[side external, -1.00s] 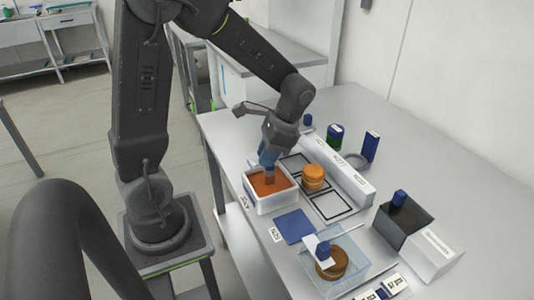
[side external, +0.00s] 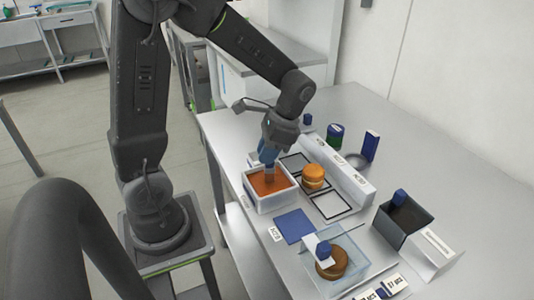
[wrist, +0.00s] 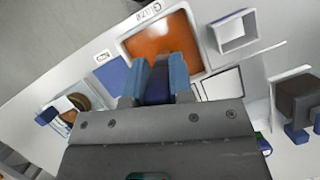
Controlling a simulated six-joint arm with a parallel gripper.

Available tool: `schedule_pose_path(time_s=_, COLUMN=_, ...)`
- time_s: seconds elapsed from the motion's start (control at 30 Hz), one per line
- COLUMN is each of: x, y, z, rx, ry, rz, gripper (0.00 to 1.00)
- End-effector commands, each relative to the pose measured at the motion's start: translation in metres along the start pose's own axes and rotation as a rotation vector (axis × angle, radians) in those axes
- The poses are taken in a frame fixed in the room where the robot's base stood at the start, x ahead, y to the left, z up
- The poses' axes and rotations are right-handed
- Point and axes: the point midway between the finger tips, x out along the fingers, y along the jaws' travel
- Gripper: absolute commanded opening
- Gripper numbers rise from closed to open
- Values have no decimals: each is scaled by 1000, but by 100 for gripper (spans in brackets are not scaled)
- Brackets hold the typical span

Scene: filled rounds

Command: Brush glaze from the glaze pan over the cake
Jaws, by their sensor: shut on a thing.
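My gripper (side external: 268,156) is shut on a brush with a dark blue handle (wrist: 158,88). The brush points down, and its brown bristles (side external: 270,174) are over or in the orange-brown glaze of the white glaze pan (side external: 283,203). I cannot tell how deep the tip is. The cake (side external: 313,177), a round orange-brown layered one, stands just right of the pan by black-outlined squares. I cannot make it out in the wrist view.
A clear tray (side external: 362,262) holds another brown round (side external: 338,262) and a blue-handled tool. A blue mat (side external: 294,225) lies between tray and pan. A dark open box (side external: 407,222) stands right. A white labelled ledge (side external: 345,176) runs behind the cake.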

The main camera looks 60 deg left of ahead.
Motion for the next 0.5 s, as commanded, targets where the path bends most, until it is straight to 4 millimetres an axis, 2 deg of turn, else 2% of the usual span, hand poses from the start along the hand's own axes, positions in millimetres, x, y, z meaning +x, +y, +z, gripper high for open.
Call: schedule_pose_path(time_s=0.5, x=-38, y=0, z=16, rx=-2, ry=4, rz=-1, gripper=0)
